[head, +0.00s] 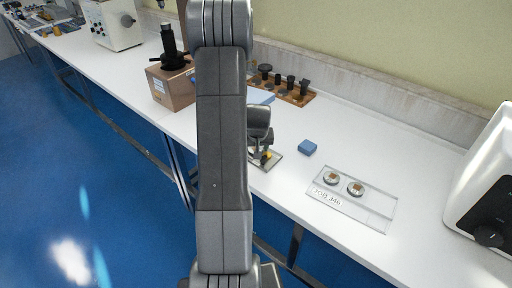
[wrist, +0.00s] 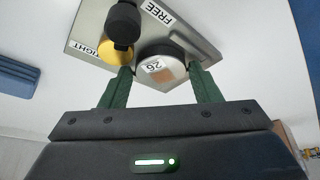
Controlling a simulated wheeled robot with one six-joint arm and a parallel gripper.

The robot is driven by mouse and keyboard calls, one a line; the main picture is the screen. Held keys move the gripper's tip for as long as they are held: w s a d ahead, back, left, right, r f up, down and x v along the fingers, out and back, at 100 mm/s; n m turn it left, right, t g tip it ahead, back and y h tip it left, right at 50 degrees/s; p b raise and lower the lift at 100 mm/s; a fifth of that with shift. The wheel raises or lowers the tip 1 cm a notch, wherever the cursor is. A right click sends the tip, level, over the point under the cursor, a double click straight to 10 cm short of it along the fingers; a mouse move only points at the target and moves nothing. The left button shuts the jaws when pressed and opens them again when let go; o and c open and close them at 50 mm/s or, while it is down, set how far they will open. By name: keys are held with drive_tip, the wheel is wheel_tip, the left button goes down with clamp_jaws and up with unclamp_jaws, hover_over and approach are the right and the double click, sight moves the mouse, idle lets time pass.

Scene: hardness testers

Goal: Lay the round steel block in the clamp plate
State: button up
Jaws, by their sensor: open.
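The round steel block (wrist: 158,72), with a brown square and a "26" label on its face, is at the near edge of the clamp plate (wrist: 205,50) in the wrist view. I cannot tell if it sits fully down in the plate. The plate is metal, with "FREE" and "TIGHT" labels and a black knob (wrist: 123,22) over a yellow part. My gripper (wrist: 161,74) is open, with one green finger on each side of the block. In the head view, my arm hides most of the clamp plate (head: 272,159), and the block does not show there.
A clear tray (head: 376,214) marked "JOB 346" holds two round blocks (head: 331,178) at the right. A blue pad (head: 307,147) lies between tray and plate. A wooden rack (head: 297,97) with black parts stands behind. A white machine (head: 488,190) bounds the right.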

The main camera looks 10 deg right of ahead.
drive_tip(key=v, duration=1.2)
drive_tip(key=shift+r, duration=0.2)
